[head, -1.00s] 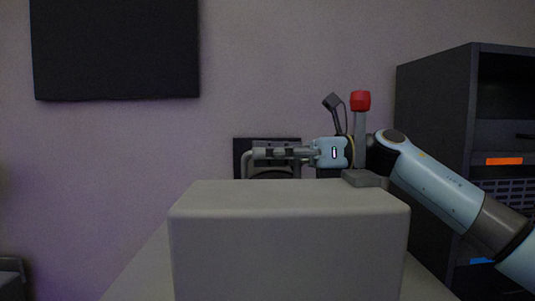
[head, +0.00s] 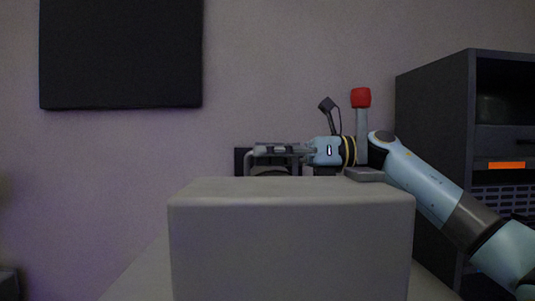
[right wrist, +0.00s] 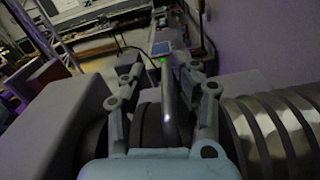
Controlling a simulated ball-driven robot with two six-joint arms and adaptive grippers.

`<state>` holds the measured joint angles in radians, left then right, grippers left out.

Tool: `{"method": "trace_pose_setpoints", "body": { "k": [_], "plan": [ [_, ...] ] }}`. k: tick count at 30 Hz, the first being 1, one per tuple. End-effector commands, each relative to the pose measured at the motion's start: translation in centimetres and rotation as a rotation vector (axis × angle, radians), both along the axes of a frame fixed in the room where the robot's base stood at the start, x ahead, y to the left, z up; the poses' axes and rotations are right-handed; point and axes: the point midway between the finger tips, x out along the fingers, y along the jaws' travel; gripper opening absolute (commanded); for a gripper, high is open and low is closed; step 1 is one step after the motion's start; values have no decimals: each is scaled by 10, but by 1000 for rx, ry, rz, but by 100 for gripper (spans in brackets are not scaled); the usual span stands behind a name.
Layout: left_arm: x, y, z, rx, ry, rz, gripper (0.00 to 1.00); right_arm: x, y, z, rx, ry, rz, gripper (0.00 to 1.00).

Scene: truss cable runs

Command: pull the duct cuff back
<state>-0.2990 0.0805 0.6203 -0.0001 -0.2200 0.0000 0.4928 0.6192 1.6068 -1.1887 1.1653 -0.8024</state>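My right gripper (head: 262,150) reaches in from the right behind a pale box and points left, beside a bent grey bar. In the right wrist view its two fingers (right wrist: 165,72) stand apart, with a grey upright bar (right wrist: 171,100) and dark rings (right wrist: 150,125) between and below them. I cannot tell whether the fingers touch these. A ribbed metallic duct (right wrist: 275,120) lies to the right of the fingers. I cannot tell which part is the cuff; the pale box hides the lower area in the head view. My left gripper is not in view.
The pale box (head: 290,240) fills the front middle of the head view. A red-topped post (head: 361,98) stands close behind my right wrist. A dark shelf unit (head: 436,110) is at the right. A black panel (head: 120,55) hangs on the wall.

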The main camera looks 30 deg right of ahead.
Motion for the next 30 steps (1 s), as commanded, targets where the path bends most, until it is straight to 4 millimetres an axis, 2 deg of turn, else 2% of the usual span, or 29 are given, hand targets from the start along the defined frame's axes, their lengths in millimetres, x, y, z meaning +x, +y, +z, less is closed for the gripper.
{"method": "trace_pose_setpoints", "body": {
  "k": [9, 13, 24, 30],
  "plan": [
    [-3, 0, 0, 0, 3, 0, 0, 1, -2, -1, -1, 1, -6, 34],
    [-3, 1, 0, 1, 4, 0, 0, -2, -9, -2, -4, 3, -8, 34],
    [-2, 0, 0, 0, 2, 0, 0, -37, -77, -1, -8, 5, -5, 34],
    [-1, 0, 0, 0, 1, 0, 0, -50, -101, 0, -4, 2, -2, 34]
  ]
}}
